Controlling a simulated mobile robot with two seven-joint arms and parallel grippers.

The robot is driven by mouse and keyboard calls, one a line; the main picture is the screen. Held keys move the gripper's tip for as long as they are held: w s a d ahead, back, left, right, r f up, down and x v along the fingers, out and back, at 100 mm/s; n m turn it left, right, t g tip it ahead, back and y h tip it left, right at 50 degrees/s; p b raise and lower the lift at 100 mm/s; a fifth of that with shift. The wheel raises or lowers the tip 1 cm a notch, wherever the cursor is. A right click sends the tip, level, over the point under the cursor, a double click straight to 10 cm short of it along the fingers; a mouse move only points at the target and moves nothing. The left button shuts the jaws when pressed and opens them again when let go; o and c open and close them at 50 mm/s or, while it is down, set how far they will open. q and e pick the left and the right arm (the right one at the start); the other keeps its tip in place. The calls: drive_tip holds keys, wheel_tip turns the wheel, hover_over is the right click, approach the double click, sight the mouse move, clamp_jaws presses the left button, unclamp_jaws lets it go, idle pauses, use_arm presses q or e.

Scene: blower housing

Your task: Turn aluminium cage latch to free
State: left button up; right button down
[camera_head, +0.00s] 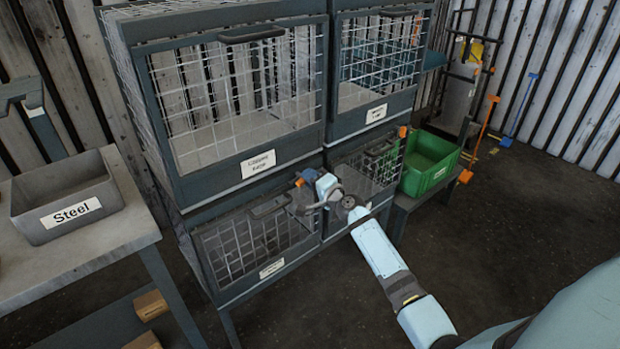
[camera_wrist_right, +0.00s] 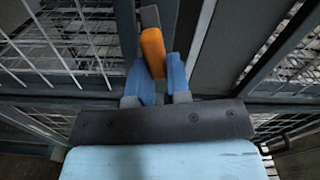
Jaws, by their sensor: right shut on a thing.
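An orange latch (camera_wrist_right: 153,50) with a grey end stands between the blue fingers of my right gripper (camera_wrist_right: 162,82) in the right wrist view. My right gripper (camera_head: 306,180) is shut on this latch at the upper right corner of the lower left cage (camera_head: 235,250). In the head view a bit of the orange latch (camera_head: 299,183) shows beside the blue fingers. The cage door has a wire mesh, a dark handle (camera_head: 270,206) and a white label (camera_head: 272,268) too small to read. The door looks closed. My left gripper is not in view.
Another cage (camera_head: 365,168) stands to the right, with an orange latch (camera_head: 402,131). Two larger cages sit above. A green crate (camera_head: 428,165) is at the right, and a grey bin labelled Steel (camera_head: 60,190) is on the left table. The front right floor is clear.

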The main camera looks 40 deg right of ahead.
drive_tip(key=m, duration=0.2)
drive_tip(key=shift+f+m, duration=0.15)
drive_tip(key=shift+m, duration=0.45)
drive_tip(key=c, duration=1.1)
unclamp_jaws()
drive_tip(key=s, duration=0.9)
drive_tip(key=s+d, duration=0.1)
drive_tip(key=s, duration=0.3)
drive_tip(key=shift+s+p, duration=0.3)
drive_tip(key=shift+s, duration=0.1)
